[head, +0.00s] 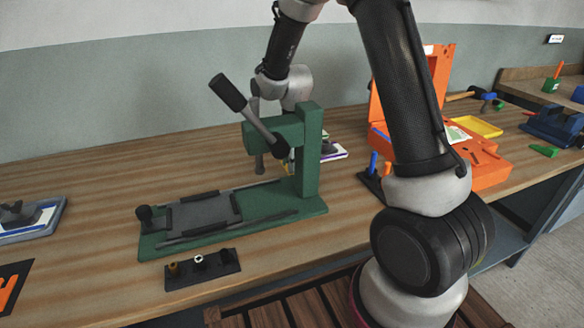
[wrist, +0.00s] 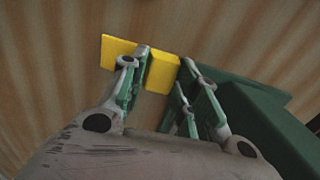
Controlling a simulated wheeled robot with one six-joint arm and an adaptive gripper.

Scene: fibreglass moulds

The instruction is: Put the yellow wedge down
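The yellow wedge (wrist: 163,73) shows in the wrist view as a slanted yellow block. My gripper (wrist: 166,56) is open, its fingers apart. The left finger crosses in front of the wedge, so part of the wedge shows on its far left side. The wedge's right end is close to the right fingertip; I cannot tell whether they touch.
The green press also fills the right of the wrist view (wrist: 265,115), close to the right finger. A dark block with small fittings (head: 203,269) lies in front of it. An orange case (head: 490,172) stands at right. The wooden bench (head: 90,180) is clear at back left.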

